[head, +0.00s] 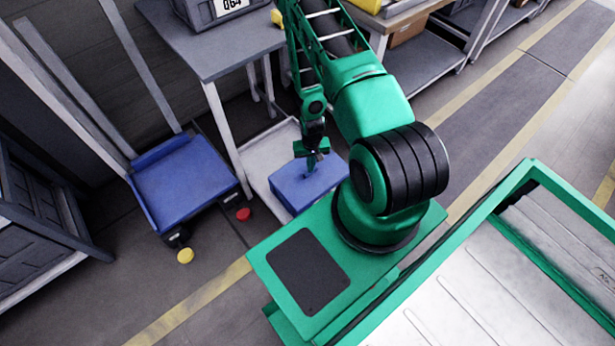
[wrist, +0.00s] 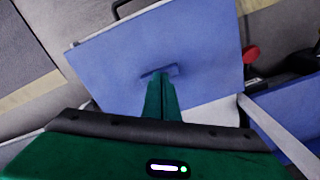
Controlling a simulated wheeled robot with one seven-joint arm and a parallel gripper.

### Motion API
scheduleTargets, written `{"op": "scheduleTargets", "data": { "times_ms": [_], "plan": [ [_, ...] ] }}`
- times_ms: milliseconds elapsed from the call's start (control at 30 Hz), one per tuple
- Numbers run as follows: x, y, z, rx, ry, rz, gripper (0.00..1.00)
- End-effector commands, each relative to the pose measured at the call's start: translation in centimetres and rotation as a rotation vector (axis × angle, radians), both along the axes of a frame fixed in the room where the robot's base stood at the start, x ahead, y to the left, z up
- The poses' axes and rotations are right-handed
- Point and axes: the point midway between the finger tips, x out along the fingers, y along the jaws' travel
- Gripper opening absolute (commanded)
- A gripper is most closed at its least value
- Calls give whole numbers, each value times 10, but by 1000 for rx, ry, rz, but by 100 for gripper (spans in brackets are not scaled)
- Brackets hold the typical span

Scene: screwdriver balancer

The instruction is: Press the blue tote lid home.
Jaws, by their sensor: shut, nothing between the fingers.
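The blue tote lid (head: 292,190) is on top of the tote, on a low pale shelf beside my base. In the wrist view the lid (wrist: 190,35) fills the upper middle, with a small darker raised bar or slot (wrist: 172,70) on it. My gripper (head: 311,172) is shut and empty, pointing down over the lid. In the wrist view its fingertips (wrist: 160,76) are at or just above the lid near that bar; I cannot tell whether they touch. I cannot tell whether the lid sits flush.
A blue flat cart (head: 180,180) stands to the left. A red round object (head: 243,214) and a yellow one (head: 185,256) are on the floor. A grey table (head: 215,50) carrying a dark bin (head: 205,10) stands behind. A green-framed bench (head: 500,215) is at right.

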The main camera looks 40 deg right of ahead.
Motion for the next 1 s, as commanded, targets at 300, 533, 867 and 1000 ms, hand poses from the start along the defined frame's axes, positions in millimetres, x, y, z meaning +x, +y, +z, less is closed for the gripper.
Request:
{"op": "scheduleTargets", "data": {
  "times_ms": [300, 533, 867, 1000],
  "plan": [
    [1, 0, 12, 0, -1, 0, 0],
    [0, 0, 28, 0, -1, 0, 0],
    [0, 0, 48, 0, -1, 0, 0],
    [0, 0, 50, 0, -1, 0, 0]
  ]
}}
